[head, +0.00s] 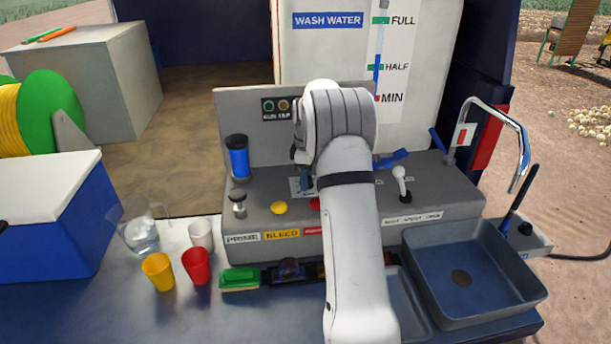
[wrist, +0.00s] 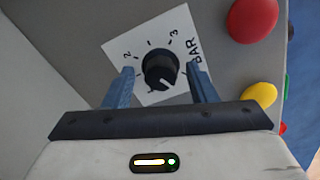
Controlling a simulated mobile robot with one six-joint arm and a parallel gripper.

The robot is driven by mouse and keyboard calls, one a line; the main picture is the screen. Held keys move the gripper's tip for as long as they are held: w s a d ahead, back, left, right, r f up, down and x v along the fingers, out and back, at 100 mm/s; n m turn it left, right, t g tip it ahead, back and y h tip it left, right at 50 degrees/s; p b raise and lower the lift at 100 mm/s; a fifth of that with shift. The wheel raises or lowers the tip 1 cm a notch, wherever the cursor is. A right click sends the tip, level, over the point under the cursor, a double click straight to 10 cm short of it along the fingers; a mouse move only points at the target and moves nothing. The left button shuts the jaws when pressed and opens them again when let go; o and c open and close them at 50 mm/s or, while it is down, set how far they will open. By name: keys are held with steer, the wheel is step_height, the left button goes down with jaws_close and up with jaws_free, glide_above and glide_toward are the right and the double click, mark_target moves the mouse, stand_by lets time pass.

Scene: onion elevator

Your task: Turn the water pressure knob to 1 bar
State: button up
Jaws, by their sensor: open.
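The water pressure knob (wrist: 160,70) is a round black knob with a pale pointer mark, set on a white dial plate (wrist: 140,45) marked 2, 3 and BAR. In the wrist view the pointer mark is at the knob's lower edge. My gripper (wrist: 162,84) is open, with one blue-grey finger on each side of the knob; I cannot tell whether either finger touches it. In the head view my gripper (head: 304,178) reaches down over the grey panel, and my arm hides the knob.
A red button (wrist: 252,18) and a yellow button (wrist: 262,94) are close by on the panel (head: 270,150). Cups, a pitcher (head: 140,234) and a sink (head: 475,270) are in front.

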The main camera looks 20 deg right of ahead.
steer(key=shift+f, duration=0.15)
steer(key=shift+c, duration=0.4)
steer(key=c, duration=0.9)
steer(key=shift+m, duration=0.3)
steer(key=m, duration=0.6)
steer(key=shift+b, duration=0.4)
steer(key=m, duration=0.7)
